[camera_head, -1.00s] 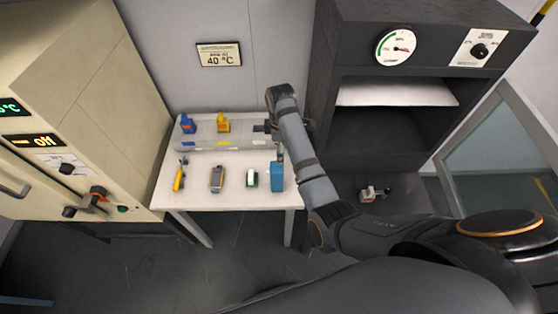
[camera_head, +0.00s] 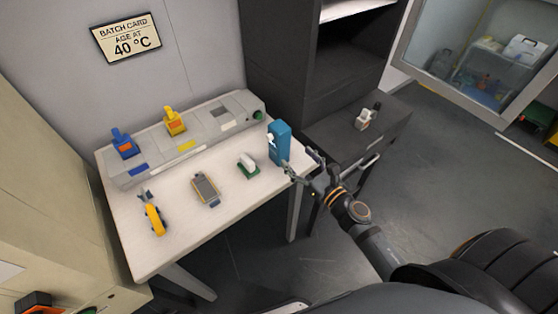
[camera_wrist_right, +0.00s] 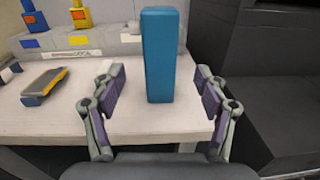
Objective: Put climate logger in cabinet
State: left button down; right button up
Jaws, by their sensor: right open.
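A tall blue box (camera_head: 279,141) stands upright at the right end of the white table (camera_head: 232,213). A small white and green item (camera_head: 248,165), a grey handheld device with yellow edges (camera_head: 206,189) and a yellow tool (camera_head: 154,218) lie to its left. I cannot tell which is the climate logger. My right gripper (camera_head: 302,172) is open at the table's right edge, close to the blue box. In the right wrist view the blue box (camera_wrist_right: 160,52) stands upright between and beyond the open fingers. My left gripper is out of view.
A grey rack (camera_head: 190,132) with a blue and a yellow item lines the table's back. A beige cabinet (camera_head: 50,215) stands left, a dark cabinet (camera_head: 295,50) right. A low dark drawer unit (camera_head: 345,135) and a glass-fronted door (camera_head: 470,55) are further right.

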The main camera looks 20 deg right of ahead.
aim_at(285, 146)
jog(key=w+p, duration=0.2)
jog(key=shift+a+r+n+y+p, duration=0.2)
jog(key=shift+a+n+y+p, duration=0.1)
jog(key=shift+a+n+p, duration=0.1)
jog(key=shift+f+x, duration=0.25)
jog(key=shift+x, duration=1)
jog(key=shift+w+a+f, duration=0.1)
jog(key=shift+a+f, duration=0.05)
jog(key=x, duration=0.1)
jog(key=p+x, duration=0.1)
jog(key=x, duration=0.1)
jog(key=p+x, duration=0.1)
jog(key=x, duration=0.1)
jog(key=shift+d, duration=0.3)
jog(key=shift+w+f, duration=0.15)
jog(key=shift+w, duration=0.05)
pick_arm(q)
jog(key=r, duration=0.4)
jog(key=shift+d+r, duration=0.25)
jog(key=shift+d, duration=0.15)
pick_arm(e)
jog(key=shift+s, duration=0.1)
